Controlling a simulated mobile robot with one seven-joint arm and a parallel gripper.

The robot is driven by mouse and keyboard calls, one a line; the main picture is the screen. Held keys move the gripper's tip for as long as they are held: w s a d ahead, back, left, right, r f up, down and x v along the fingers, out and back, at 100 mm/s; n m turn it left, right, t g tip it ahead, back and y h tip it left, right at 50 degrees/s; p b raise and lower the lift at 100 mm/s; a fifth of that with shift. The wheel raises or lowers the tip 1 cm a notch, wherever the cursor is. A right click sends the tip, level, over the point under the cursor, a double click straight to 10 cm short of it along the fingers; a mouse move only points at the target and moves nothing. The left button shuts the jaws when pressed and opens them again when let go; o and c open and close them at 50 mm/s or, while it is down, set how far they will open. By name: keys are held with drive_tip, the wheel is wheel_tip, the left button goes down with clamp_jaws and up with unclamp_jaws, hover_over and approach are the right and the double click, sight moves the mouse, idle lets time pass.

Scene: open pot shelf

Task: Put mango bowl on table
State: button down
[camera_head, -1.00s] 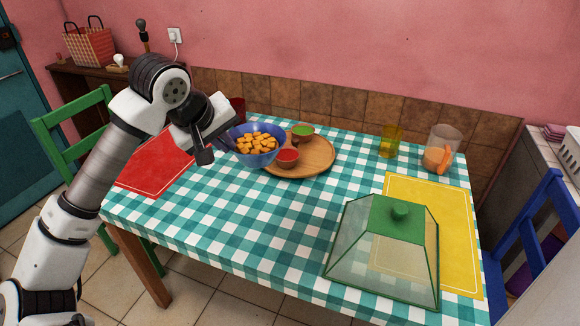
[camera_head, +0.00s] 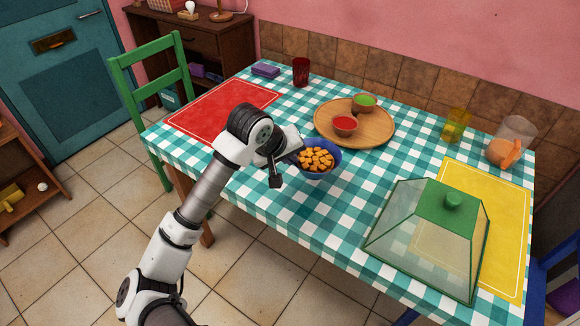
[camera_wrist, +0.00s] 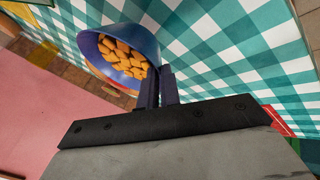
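The mango bowl (camera_head: 318,177) is blue and holds orange mango cubes. In the head view it is over the checkered table (camera_head: 270,205), just front-left of the round wooden board. It also shows in the wrist view (camera_wrist: 137,36), tilted in that picture, with the cubes inside. My gripper (camera_head: 297,158) is at the left side of the bowl. In the wrist view its two dark fingers (camera_wrist: 158,88) are close together on the bowl's rim. I cannot tell whether the bowl's underside touches the cloth.
The wooden board (camera_head: 380,137) holds a red-sauce bowl (camera_head: 344,126) and a green-sauce bowl (camera_head: 364,103). A green-topped glass cover (camera_head: 430,235) stands at right, partly over a yellow mat (camera_head: 510,225). A red mat (camera_head: 215,110) lies at left. Cloth between bowl and cover is clear.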

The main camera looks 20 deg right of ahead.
drive_tip(key=shift+f+p, duration=0.3)
drive_tip(key=shift+f, duration=1.75)
drive_tip(key=shift+f+b, duration=0.2)
drive_tip(key=shift+b, duration=0.1)
drive_tip(key=c, duration=1.6)
unclamp_jaws()
drive_tip(key=shift+r, duration=0.15)
